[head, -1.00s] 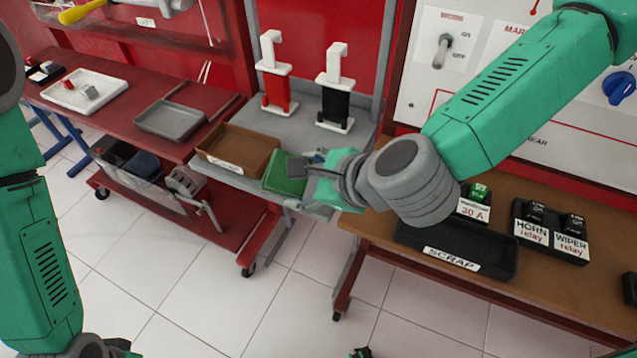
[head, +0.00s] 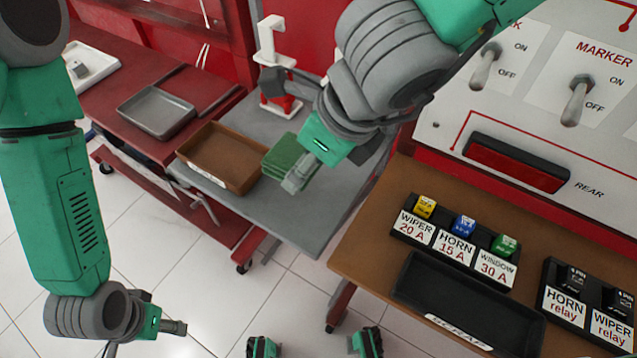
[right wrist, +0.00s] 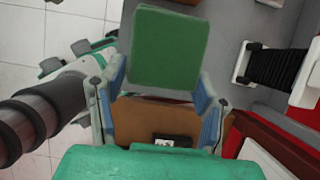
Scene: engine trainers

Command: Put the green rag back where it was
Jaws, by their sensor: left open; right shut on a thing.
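The green rag (head: 281,163) is a folded block at the right gripper's fingers, above the grey cart top and beside the brown tray. In the right wrist view, the rag (right wrist: 169,47) stands out between the two fingers. My right gripper (head: 300,165) is shut on it; the arm hides part of the grip. I cannot tell whether the rag touches the cart top. My left gripper (head: 170,326) is open and empty at the lower left, low over the floor.
The brown tray (head: 187,157) sits on the grey cart top (head: 309,226), left of the rag. A red-and-white stand (head: 270,60) is behind the arm. A grey tray (head: 135,118) lies on the red bench. The wooden bench at right holds labelled fuses and a black bin (head: 402,290).

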